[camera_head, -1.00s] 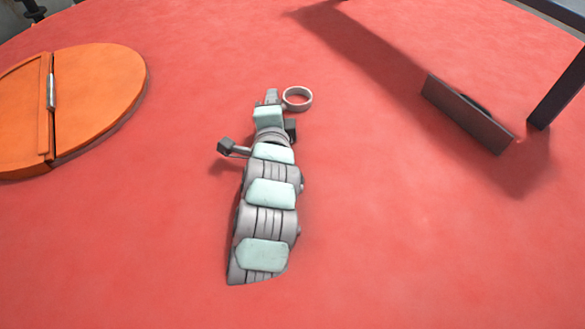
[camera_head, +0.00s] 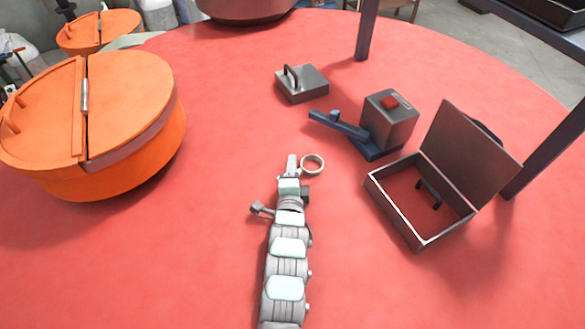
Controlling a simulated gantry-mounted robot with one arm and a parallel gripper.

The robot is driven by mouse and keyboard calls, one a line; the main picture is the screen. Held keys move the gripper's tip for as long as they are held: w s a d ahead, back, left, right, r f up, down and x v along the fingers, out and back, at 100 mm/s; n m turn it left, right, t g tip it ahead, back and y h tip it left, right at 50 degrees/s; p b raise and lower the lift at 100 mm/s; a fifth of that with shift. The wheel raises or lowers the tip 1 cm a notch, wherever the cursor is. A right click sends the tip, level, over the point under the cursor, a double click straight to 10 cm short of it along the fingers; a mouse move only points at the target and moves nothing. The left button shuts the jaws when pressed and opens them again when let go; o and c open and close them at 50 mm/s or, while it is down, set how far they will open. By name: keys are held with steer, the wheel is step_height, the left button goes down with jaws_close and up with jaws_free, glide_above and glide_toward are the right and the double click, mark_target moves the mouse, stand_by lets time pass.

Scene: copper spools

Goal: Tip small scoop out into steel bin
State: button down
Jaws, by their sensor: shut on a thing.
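My gripper (camera_head: 299,166) is above the red table near the middle of the view, its arm reaching up from the bottom edge. It is shut on a small pale ring-shaped thing (camera_head: 321,168), seemingly the small scoop, just right of the fingers. Red shows through the ring's middle; I cannot tell whether it holds anything. An open dark metal box (camera_head: 393,212), perhaps the steel bin, stands to the right, apart from the gripper. Its lid (camera_head: 469,155) is raised on the far right side, and a black handle-shaped piece (camera_head: 429,193) shows inside.
A shut square metal box (camera_head: 303,86) with a handle is farther back. A large orange drum (camera_head: 130,115) stands left. Dark posts (camera_head: 367,30) rise behind. The front table is clear.

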steer(key=shift+f, duration=0.85)
steer(key=shift+f, duration=0.1)
steer(key=shift+f+b, duration=0.15)
steer(key=shift+b, duration=0.2)
steer(key=c, duration=1.3)
jaws_free()
steer(key=shift+c, duration=0.2)
steer(key=shift+p, duration=0.45)
